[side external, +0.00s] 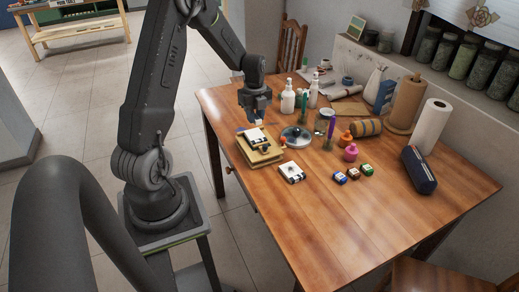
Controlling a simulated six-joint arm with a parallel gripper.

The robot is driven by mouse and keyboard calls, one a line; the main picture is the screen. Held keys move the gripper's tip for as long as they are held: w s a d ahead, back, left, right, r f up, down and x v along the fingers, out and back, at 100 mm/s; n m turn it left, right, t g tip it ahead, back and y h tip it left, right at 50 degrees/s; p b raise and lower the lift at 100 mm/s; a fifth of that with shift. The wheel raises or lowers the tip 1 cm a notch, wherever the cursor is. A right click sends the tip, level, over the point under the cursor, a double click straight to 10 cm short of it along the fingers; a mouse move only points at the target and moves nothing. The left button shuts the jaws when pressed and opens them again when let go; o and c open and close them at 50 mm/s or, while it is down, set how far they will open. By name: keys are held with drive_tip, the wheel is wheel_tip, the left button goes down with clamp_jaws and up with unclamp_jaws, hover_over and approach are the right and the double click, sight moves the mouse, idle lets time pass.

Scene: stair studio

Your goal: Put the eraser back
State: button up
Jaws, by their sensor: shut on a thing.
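A similar black-and-white item (291,172) lies on the table to the right of the stack.
A round dish (296,137) is right of the stack. White bottles (288,101), a jar (323,121), pink (351,152) and orange bottles and three small colored blocks (353,174) stand further right. A paper roll (432,125) and navy case (418,170) are far right. The table's front is clear.

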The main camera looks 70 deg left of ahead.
drive_tip(key=s+d+f, duration=0.2)
drive_tip(key=s+d, duration=0.4)
drive_tip(key=s, duration=0.5)
hover_over(265, 182)
drive_tip(key=shift+m, duration=0.4)
wheel_tip(265, 182, down, 7)
drive_tip(key=shift+s+a+f, duration=0.1)
drive_tip(key=shift+f, duration=2.05)
drive_tip(key=shift+f, duration=0.1)
drive_tip(key=o, duration=0.9)
